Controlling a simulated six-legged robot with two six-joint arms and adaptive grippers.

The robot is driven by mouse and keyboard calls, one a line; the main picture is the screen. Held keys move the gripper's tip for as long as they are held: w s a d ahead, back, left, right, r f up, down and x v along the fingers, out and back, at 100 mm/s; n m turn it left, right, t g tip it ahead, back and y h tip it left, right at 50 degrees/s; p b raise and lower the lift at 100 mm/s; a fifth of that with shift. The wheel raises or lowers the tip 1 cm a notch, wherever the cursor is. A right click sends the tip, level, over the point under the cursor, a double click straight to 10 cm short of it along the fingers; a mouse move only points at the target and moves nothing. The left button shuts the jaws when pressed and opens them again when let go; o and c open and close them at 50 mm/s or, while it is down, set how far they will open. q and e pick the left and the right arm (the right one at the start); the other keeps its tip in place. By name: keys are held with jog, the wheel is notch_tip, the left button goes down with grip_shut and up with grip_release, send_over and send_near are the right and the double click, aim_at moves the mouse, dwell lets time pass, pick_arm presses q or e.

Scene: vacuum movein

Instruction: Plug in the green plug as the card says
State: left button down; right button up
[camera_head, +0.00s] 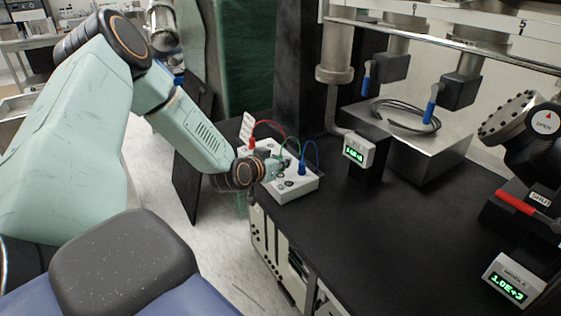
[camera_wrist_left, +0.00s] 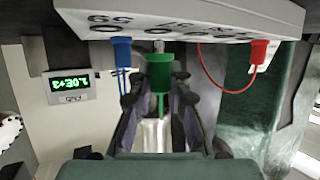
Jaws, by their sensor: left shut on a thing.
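The white socket box (camera_head: 300,187) sits at the left edge of the black bench. A blue plug (camera_head: 301,168) and a red plug (camera_head: 252,142) stand upright in it, with blue, red and green cables. My left gripper (camera_head: 274,168) is over the box, shut on the green plug (camera_wrist_left: 158,70), which shows between its fingers in the left wrist view. The plug's metal pin points at the box face, between the blue plug (camera_wrist_left: 121,52) and the red plug (camera_wrist_left: 259,50). I cannot tell whether the pin touches the box. A small card (camera_head: 247,127) stands behind the box, too small to read.
A small green readout (camera_head: 358,150) stands right of the box. A steel block (camera_head: 425,150) with a coiled cable is farther back. A valve with a red handle (camera_head: 515,203) and another readout (camera_head: 513,280) are at right. The middle bench top is clear.

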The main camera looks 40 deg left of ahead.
pick_arm(q)
jog(key=shift+f+b, duration=0.7)
jog(key=shift+f, duration=0.15)
dwell(0.5)
jog(key=c, duration=1.2)
grip_release()
jog(key=shift+r, duration=0.1)
jog(key=shift+r, duration=4.9)
